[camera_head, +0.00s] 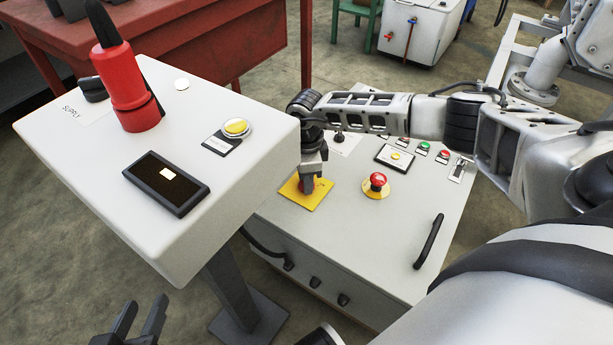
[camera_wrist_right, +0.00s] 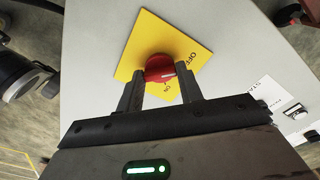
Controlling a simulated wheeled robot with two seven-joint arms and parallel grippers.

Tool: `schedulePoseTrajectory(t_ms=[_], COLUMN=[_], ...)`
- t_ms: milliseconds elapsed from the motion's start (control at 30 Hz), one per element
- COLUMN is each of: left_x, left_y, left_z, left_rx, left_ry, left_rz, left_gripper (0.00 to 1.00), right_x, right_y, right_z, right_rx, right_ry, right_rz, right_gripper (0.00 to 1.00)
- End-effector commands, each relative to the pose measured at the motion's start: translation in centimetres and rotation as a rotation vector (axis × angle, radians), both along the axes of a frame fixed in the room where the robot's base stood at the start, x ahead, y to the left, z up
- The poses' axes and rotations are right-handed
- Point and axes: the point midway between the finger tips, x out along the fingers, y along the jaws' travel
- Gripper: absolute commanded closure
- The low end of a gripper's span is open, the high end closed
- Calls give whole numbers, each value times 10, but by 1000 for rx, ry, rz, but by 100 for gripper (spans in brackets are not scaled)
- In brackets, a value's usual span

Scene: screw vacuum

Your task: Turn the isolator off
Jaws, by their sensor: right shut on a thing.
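The isolator is a red rotary knob (camera_wrist_right: 160,68) on a yellow plate (camera_wrist_right: 142,36) marked OFF and ON. In the head view the yellow plate (camera_head: 312,199) lies on the top of the grey cabinet, with the knob mostly hidden by my right gripper (camera_head: 306,186). In the right wrist view my right gripper (camera_wrist_right: 160,84) has its two fingers shut on the knob, one on each side. The knob's white mark is at its right side. My left gripper (camera_head: 142,325) is open and empty at the bottom left of the head view, below the grey console.
A red emergency button (camera_head: 377,181) stands right of the plate on the cabinet (camera_head: 340,235), with small buttons and a black handle (camera_head: 428,242) further right. A red workbench (camera_head: 190,42) is behind.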

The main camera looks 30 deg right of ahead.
Motion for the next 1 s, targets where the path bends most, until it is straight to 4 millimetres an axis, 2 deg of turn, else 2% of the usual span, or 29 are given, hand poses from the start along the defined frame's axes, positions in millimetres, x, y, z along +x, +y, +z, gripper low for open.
schedulePoseTrajectory(t_ms=[633,667,733,1000], left_x=[-1,0,0,0], left_y=[1,1,1,1], left_z=[1,1,1,1], left_rx=[1,1,1,-2], left_ry=[-6,-6,-6,-6], left_rz=[-1,-1,-1,2], left_gripper=[64,64,64,64], right_x=[1,1,1,0], right_y=[0,0,0,0], right_z=[1,1,1,1], right_rx=[1,1,1,1], right_ry=[-3,-3,-3,-1], right_rz=[54,54,54,52], right_gripper=[86,61,42,42])
